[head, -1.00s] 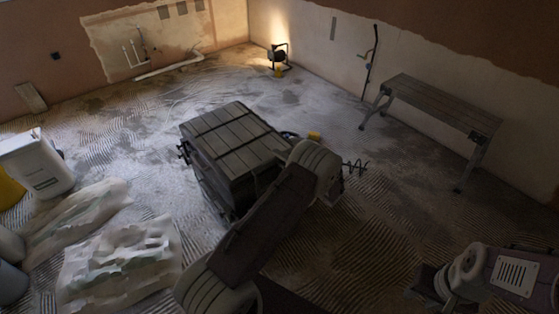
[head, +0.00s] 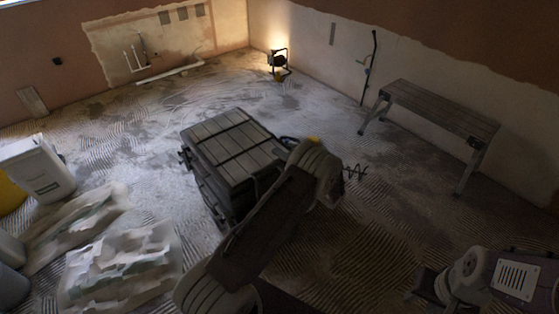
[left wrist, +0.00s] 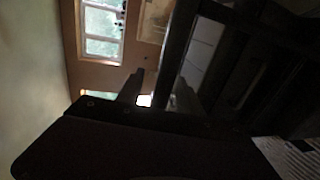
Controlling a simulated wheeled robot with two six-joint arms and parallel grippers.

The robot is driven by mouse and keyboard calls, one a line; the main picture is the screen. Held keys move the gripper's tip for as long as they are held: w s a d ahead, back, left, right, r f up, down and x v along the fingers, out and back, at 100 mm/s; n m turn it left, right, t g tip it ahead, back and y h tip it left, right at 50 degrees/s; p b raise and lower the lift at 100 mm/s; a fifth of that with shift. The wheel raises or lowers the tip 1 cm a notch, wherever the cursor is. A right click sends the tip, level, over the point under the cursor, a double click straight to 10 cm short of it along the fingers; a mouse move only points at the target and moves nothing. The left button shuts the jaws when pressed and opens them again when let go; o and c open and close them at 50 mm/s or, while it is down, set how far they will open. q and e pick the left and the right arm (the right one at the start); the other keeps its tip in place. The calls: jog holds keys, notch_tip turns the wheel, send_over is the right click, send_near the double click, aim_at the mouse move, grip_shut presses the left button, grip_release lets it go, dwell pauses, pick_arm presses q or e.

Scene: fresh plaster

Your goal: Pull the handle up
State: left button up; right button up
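A dark chest with a slatted lid (head: 225,137) stands on the floor in the middle of the head view. A dark bar, apparently its handle (head: 266,176), shows at its right side, partly hidden by my left arm. My left gripper is hidden behind that arm in the head view. In the left wrist view my left gripper (left wrist: 157,92) shows two dark fingers apart, with a gap between them. A dark frame (left wrist: 176,45) runs close beside the right finger; I cannot tell if they touch. My right gripper (head: 425,284) is at the lower right, far from the chest; its fingers are unclear.
A bench (head: 440,108) stands by the right wall. A lit work lamp (head: 278,62) is at the back. Crumpled sacks (head: 120,262) and a white bucket (head: 38,167) lie left. Floor behind the chest is clear.

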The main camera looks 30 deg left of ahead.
pick_arm(q)
jog(key=v, duration=0.9)
